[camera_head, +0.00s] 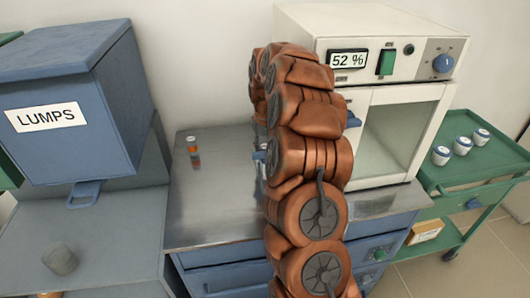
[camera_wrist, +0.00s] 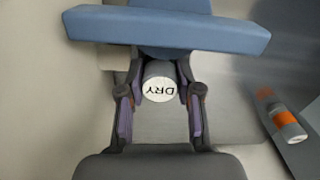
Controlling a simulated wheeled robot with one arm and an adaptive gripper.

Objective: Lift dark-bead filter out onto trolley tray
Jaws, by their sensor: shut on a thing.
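A grey cylinder with a white round end marked DRY (camera_wrist: 158,88) stands between the fingers of my gripper (camera_wrist: 159,82) in the wrist view. My gripper is shut on it, and the end faces the camera. Its bead colour is not visible. A blue bar (camera_wrist: 165,27) lies just beyond the fingertips. In the head view my arm hides the gripper and cylinder. The trolley's green tray (camera_head: 483,176) is at the right. Several small white-and-blue pots, including one here (camera_head: 462,146), stand on it.
A small orange-banded cylinder (camera_head: 193,152) stands on the metal bench (camera_head: 215,205); it also shows in the wrist view (camera_wrist: 283,120). A white cabinet (camera_head: 385,55) reading 52 % is behind my arm. A blue LUMPS bin (camera_head: 70,155) stands at the left.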

